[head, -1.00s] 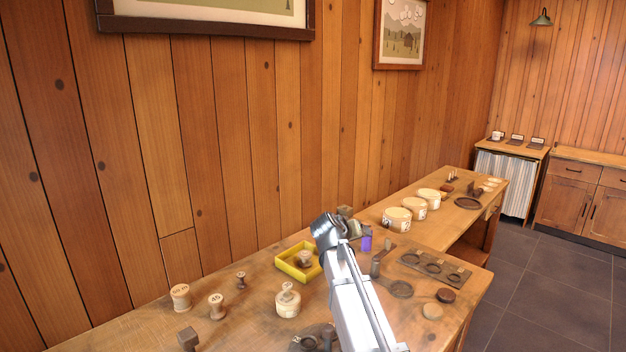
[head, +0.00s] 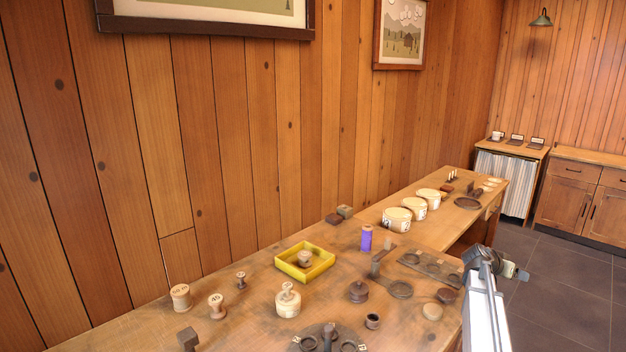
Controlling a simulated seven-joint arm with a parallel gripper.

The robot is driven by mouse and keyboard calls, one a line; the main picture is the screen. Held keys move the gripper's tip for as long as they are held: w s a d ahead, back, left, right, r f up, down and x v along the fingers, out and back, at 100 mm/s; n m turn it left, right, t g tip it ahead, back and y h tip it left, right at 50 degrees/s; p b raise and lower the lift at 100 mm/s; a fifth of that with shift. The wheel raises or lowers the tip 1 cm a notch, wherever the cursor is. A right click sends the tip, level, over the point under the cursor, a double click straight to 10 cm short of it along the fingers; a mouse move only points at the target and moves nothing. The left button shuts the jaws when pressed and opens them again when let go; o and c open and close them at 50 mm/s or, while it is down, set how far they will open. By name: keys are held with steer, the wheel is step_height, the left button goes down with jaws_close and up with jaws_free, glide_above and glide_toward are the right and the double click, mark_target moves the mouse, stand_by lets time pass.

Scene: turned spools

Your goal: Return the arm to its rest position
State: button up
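My arm reaches up from the lower right of the head view, past the right edge of the workbench (head: 130,338). My gripper (head: 522,272) is at the arm's end, out over the dark floor and pointing right. It is small and partly hidden by my wrist, so whether its fingers are open or shut does not show. No held object can be made out.
The bench carries a yellow tray (head: 326,264) with a small spool inside, a purple spool (head: 366,239), wooden spools (head: 180,297), a lidded pot (head: 288,303) and a dark holed board (head: 432,266). Round boxes (head: 397,220) stand farther back. Open floor (head: 560,290) lies right.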

steer(key=s+d+f+m+g+y, duration=0.2)
steer(key=s+d+f+m, duration=0.2)
steer(key=s+d+f, duration=0.5)
steer(key=s+a+f+g+y, duration=0.1)
steer(key=s+a+f, duration=0.1)
steer(key=s+f, duration=0.15)
steer(key=s+a+f+y, duration=0.1)
steer(key=s+a+f, duration=0.15)
steer(key=f, duration=0.25)
steer(key=s+a+f+n+g+y, duration=0.15)
steer(key=s+a+f+n, duration=0.35)
steer(key=a+f, duration=0.8)
steer(key=s+a+f+n+g+y, duration=0.1)
steer(key=s+a+f+n+y, duration=0.15)
steer(key=s+a+f, duration=0.8)
steer(key=s+a+f+n+g+y, duration=0.1)
steer(key=s+a+f+n+g, duration=0.1)
steer(key=s+a, duration=1)
steer(key=s+a+f+n+g+y, duration=0.2)
steer(key=s+a+f+n, duration=0.3)
steer(key=s+a, duration=0.7)
steer(key=shift+s+a+f+g+y, duration=0.35)
steer(key=shift+a+g, duration=0.1)
steer(key=shift+a, duration=0.8)
